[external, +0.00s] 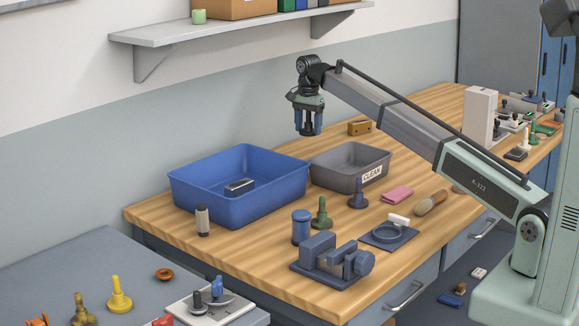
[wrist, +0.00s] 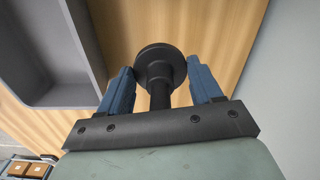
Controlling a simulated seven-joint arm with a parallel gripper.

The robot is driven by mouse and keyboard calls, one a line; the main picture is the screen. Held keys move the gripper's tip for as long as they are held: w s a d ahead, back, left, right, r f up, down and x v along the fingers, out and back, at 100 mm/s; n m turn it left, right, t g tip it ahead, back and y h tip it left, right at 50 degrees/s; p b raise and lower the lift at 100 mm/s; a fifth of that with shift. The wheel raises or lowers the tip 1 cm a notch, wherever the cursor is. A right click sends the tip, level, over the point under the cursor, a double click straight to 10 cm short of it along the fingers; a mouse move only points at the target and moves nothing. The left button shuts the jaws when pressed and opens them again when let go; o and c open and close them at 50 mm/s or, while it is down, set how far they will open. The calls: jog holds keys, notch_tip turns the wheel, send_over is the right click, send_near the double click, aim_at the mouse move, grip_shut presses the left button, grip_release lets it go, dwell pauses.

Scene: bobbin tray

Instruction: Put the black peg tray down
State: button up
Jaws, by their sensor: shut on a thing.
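The black peg tray (wrist: 160,62), a dark round disc on a short stem, is between the blue fingers of my gripper (wrist: 160,80) in the wrist view. My gripper is shut on it. In the external view my gripper (external: 308,130) points down, raised above the back of the wooden bench (external: 270,275), behind the grey bin. The black peg tray is hard to make out there between the fingers. I see bare wood below it in the wrist view.
The grey bin marked CLEAN (external: 337,177) also shows at left in the wrist view (wrist: 60,95). A blue bin (external: 215,212) holds a dark block. A brown block (external: 359,128) lies right of my gripper. A vise (external: 325,265) and several pegs stand in front.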

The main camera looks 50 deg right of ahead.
notch_tip(320, 180, down, 10)
jog(key=shift+r, duration=0.15)
dwell(0.4)
jog(key=o, duration=1.1)
jog(key=shift+c, duration=0.2)
notch_tip(320, 180, up, 12)
jog(key=shift+r, duration=0.1)
